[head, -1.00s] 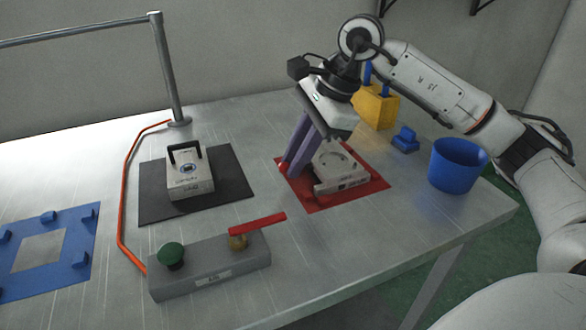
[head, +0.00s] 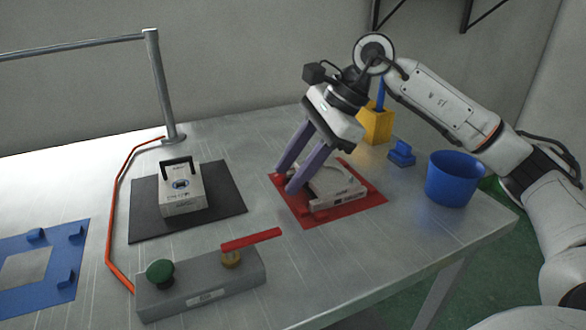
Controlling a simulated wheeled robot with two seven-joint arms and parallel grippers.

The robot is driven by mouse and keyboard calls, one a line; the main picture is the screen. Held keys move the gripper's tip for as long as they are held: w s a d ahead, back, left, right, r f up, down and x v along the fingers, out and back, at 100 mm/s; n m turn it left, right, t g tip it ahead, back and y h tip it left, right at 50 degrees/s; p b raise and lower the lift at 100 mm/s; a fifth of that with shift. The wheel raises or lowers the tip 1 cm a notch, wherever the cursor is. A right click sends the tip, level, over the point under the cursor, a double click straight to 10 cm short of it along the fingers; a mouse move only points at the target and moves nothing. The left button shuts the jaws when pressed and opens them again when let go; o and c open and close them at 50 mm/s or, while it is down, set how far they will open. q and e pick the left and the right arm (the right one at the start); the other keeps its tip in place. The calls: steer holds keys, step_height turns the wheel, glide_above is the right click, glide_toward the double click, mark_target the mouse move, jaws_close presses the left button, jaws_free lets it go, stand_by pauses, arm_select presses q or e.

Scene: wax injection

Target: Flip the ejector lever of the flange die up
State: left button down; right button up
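The flange die (head: 337,183) is a pale grey block with a round recess, lying on a red mat (head: 345,212) right of the table's middle. My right gripper (head: 287,179) comes down from the upper right, with its two purple fingers tilted over the die's left side. A gap shows between the fingers, and I see nothing held in it. The fingers cover part of the die's left side. I cannot make out the ejector lever clearly; it may be hidden behind them. My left gripper is not in view.
A second die (head: 182,190) with a black handle stands on a black mat (head: 228,200). In front is a grey control box (head: 190,285) with a green button and red lever. A blue bin (head: 455,180), blue block (head: 401,154) and yellow holder (head: 376,126) are at right.

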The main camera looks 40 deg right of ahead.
steer(key=shift+r, duration=0.1)
steer(key=p+v, duration=0.1)
steer(key=v, duration=0.9)
steer(key=shift+p, duration=0.3)
